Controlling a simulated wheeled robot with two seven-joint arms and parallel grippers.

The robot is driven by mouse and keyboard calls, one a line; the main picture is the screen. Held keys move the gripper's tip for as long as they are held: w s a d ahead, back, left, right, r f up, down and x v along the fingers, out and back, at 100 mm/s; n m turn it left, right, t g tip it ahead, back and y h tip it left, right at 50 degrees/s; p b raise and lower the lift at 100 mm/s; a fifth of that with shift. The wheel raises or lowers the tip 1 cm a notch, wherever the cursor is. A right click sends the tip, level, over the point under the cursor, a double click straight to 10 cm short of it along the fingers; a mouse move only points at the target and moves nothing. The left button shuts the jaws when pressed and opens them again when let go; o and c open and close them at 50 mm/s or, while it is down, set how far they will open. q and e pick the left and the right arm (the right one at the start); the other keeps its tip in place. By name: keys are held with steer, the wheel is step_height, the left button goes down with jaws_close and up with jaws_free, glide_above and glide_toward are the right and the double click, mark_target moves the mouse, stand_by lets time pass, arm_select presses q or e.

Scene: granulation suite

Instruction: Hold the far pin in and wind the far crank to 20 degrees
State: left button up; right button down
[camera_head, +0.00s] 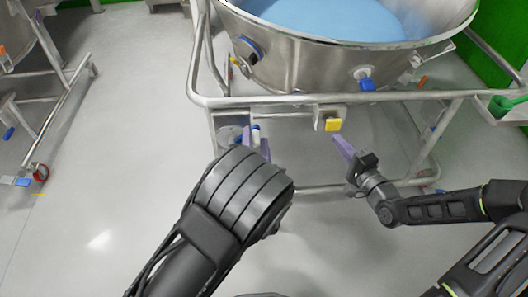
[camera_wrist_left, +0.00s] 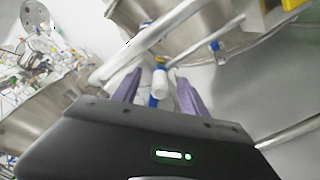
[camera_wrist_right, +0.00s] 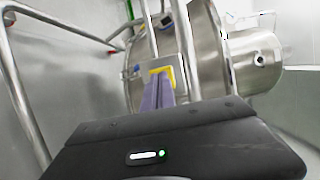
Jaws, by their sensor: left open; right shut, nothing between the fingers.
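A crank handle, white with a blue part (camera_head: 256,132), stands by a round steel disc (camera_head: 228,135) under the frame's front rail. In the left wrist view the handle (camera_wrist_left: 160,82) shows between the purple fingers of my left gripper (camera_wrist_left: 158,88), which is open around it; contact cannot be told. In the head view my left wrist hides most of that gripper (camera_head: 256,146). A yellow pin or button (camera_head: 333,125) sits on a steel box under the rail. My right gripper (camera_head: 340,144) is shut and empty just below it. In the right wrist view its fingertips overlap the yellow piece (camera_wrist_right: 161,70).
A large steel bowl (camera_head: 300,68) with blue contents stands behind the tubular frame rail (camera_head: 290,101). A blue-handled valve (camera_head: 366,80) sticks out of the bowl. A green scoop in a tray (camera_head: 503,104) is at right. Another wheeled frame (camera_head: 50,140) stands left; the floor between is clear.

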mark_target(332, 126)
steer(key=shift+w, duration=0.15)
arm_select(q)
steer(key=shift+c, duration=0.2)
arm_select(e)
steer(key=shift+w, duration=1.9)
arm_select(q)
jaws_close()
